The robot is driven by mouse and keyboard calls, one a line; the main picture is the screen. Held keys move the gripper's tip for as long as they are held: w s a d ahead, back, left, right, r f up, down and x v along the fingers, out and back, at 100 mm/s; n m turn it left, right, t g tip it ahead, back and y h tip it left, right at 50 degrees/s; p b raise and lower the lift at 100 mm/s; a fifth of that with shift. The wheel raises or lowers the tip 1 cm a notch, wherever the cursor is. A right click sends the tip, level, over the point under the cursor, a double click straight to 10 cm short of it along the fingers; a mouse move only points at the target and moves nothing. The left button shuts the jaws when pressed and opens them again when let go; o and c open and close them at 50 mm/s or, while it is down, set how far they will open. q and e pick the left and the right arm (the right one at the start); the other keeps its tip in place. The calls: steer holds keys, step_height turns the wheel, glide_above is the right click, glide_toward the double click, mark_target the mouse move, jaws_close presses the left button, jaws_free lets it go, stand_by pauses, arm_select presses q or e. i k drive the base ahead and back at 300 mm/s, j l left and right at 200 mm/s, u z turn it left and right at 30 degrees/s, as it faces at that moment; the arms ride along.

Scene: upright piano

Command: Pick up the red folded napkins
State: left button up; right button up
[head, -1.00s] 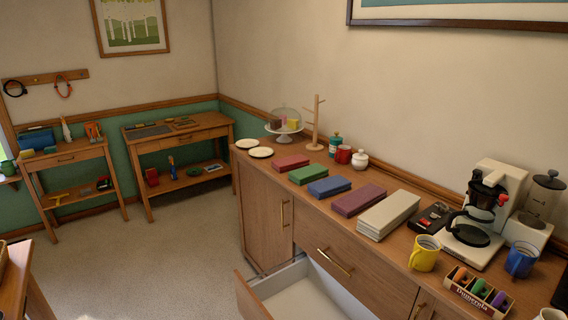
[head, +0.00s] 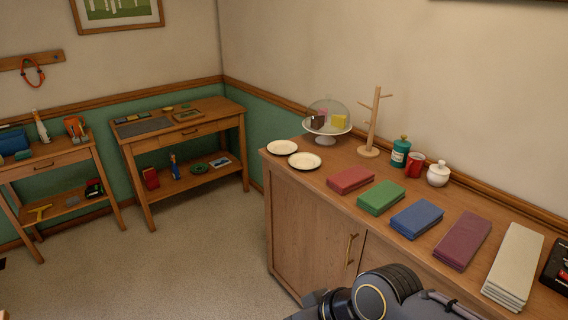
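The red folded napkins (head: 351,180) lie flat in a stack on the wooden sideboard top, near its front edge. They are the leftmost of a row of folded napkins, just right of two white plates. Nothing touches them. One of my arms shows at the bottom of the head view, in front of the sideboard, below the napkins. Its gripper fingers are not visible, and my other gripper is out of view.
Green napkins (head: 381,197), blue napkins (head: 417,218), purple napkins (head: 462,240) and cream napkins (head: 514,266) continue the row rightward. A wooden mug tree (head: 372,125), a red mug (head: 415,166) and a white lidded pot (head: 438,174) stand behind. Floor left of the sideboard is clear.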

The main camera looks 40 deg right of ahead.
mark_target(344, 182)
steer(key=i+z, duration=0.15)
steer(key=i, duration=0.35)
steer(key=i+j+z, duration=0.1)
steer(key=i, duration=0.4)
steer(key=i+j+z, duration=0.15)
steer(key=i, duration=0.35)
steer(key=i+l+z, duration=0.1)
steer(key=i+z, duration=0.2)
steer(key=z, duration=0.15)
steer(key=i+z, duration=0.3)
steer(key=z, duration=0.15)
steer(key=i+j+z, duration=0.1)
steer(key=i+z, duration=0.2)
steer(key=z, duration=0.15)
steer(key=i+j+z, duration=0.2)
steer(key=z, duration=0.2)
steer(key=i+j+z, duration=0.1)
steer(key=i+z, duration=0.15)
steer(key=i+j+z, duration=0.3)
steer(key=k+l, duration=0.05)
steer(key=l, duration=0.05)
